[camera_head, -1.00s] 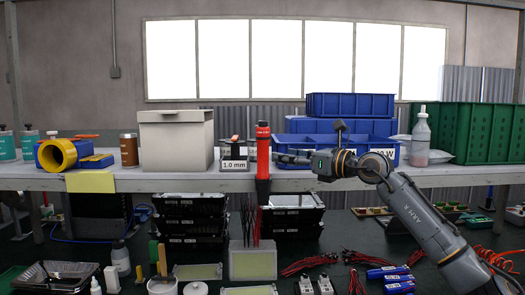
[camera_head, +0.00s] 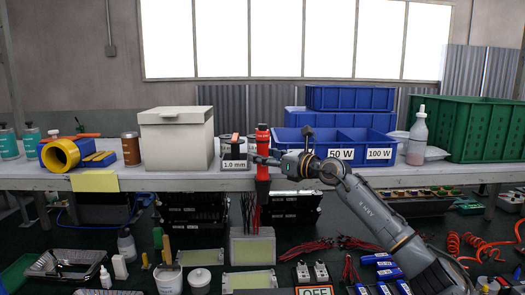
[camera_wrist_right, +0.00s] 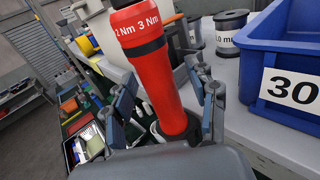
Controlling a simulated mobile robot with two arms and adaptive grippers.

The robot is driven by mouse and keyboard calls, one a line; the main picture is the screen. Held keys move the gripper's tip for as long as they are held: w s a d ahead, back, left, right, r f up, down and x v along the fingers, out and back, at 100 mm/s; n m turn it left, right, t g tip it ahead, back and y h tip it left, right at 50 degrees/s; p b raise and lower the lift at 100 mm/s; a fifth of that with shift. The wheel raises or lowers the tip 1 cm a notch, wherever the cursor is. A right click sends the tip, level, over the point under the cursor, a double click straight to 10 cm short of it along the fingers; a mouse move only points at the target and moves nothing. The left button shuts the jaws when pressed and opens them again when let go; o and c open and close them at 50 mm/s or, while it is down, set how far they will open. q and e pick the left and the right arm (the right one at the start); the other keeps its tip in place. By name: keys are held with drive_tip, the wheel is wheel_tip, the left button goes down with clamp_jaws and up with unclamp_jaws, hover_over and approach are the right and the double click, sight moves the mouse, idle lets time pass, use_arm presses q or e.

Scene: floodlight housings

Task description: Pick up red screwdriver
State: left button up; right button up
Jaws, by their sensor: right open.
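The red screwdriver (camera_head: 263,155) stands upright at the front edge of the workbench, just right of the spool labelled 1.0 mm (camera_head: 234,152). In the right wrist view its thick red body (camera_wrist_right: 160,80) with a black band carries the marks "2 Nm" and "3 Nm". My right gripper (camera_head: 264,160) reaches in from the right at the screwdriver's middle. In the wrist view the open fingers of this gripper (camera_wrist_right: 168,105) stand on both sides of the red body, with visible gaps. The screwdriver's lower end is partly hidden by the gripper. My left gripper is in neither current view.
Blue bins (camera_head: 352,142) labelled 50 W and 100 W stand right of the screwdriver, behind my right arm. A pale box (camera_head: 176,143) stands left of the spool. A white bottle (camera_head: 417,140) and green crate (camera_head: 490,128) are farther right. Below the bench lie trays and tools.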

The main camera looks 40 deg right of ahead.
drive_tip(key=shift+w+a, duration=0.1)
drive_tip(key=shift+w, duration=0.2)
drive_tip(key=shift+c, duration=0.4)
clamp_jaws()
drive_tip(key=shift+r, duration=0.1)
